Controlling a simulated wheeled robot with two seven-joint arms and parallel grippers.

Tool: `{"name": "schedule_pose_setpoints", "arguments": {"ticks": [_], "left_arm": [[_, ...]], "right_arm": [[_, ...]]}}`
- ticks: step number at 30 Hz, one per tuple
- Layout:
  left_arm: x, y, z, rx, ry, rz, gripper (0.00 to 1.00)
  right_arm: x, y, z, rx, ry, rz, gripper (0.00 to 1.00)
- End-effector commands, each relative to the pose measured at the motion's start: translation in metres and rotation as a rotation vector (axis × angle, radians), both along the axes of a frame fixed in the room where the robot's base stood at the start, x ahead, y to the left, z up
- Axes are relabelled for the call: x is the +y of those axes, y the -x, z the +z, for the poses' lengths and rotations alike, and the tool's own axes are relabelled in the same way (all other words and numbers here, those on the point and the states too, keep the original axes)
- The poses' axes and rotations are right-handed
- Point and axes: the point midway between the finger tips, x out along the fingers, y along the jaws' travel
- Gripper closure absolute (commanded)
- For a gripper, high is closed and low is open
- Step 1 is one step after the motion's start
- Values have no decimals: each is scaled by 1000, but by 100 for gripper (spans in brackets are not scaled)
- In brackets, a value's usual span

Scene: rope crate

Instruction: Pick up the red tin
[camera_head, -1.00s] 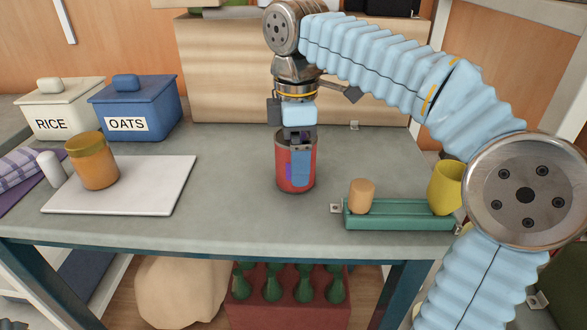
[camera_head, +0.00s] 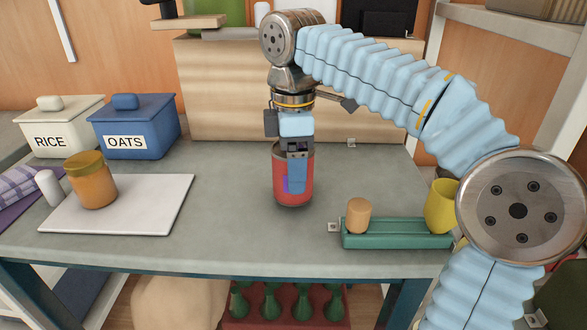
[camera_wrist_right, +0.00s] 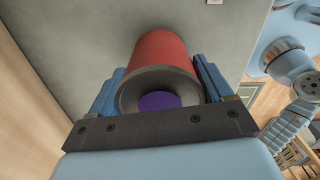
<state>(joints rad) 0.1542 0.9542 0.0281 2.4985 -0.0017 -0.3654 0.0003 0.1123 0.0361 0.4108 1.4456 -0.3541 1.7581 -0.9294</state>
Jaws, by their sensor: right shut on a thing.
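The red tin (camera_head: 306,176) is near the middle of the grey table, upright, with a grey rim and a purple inside. It also shows in the right wrist view (camera_wrist_right: 158,52), between the two blue fingers. My right gripper (camera_head: 297,180) reaches down from above and is shut on the red tin, one finger showing on the near side. In the right wrist view the fingers (camera_wrist_right: 160,88) flank the tin's sides. Whether the tin's base touches the table is hard to tell. My left gripper is not in view.
A white board (camera_head: 130,215) with an orange jar (camera_head: 92,185) lies left. A green tray (camera_head: 395,240) with a tan cylinder (camera_head: 359,216) and a yellow cup (camera_head: 440,207) is right. RICE (camera_head: 60,128) and OATS (camera_head: 134,125) canisters stand behind. Bare table surrounds the tin.

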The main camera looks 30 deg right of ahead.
Motion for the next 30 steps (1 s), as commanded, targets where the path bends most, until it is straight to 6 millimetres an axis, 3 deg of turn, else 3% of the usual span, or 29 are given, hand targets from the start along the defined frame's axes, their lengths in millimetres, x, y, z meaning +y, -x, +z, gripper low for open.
{"name": "schedule_pose_setpoints", "arguments": {"ticks": [2, 10, 19, 30], "left_arm": [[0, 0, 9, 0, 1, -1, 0], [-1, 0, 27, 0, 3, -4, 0], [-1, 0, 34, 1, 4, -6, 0], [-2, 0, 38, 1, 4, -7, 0]], "right_arm": [[1, -1, 21, -5, -1, 1, 68], [50, 26, 85, -5, -1, 7, 68], [108, 58, 110, -1, 0, 4, 68], [123, 67, 116, -1, 0, -1, 68]]}}
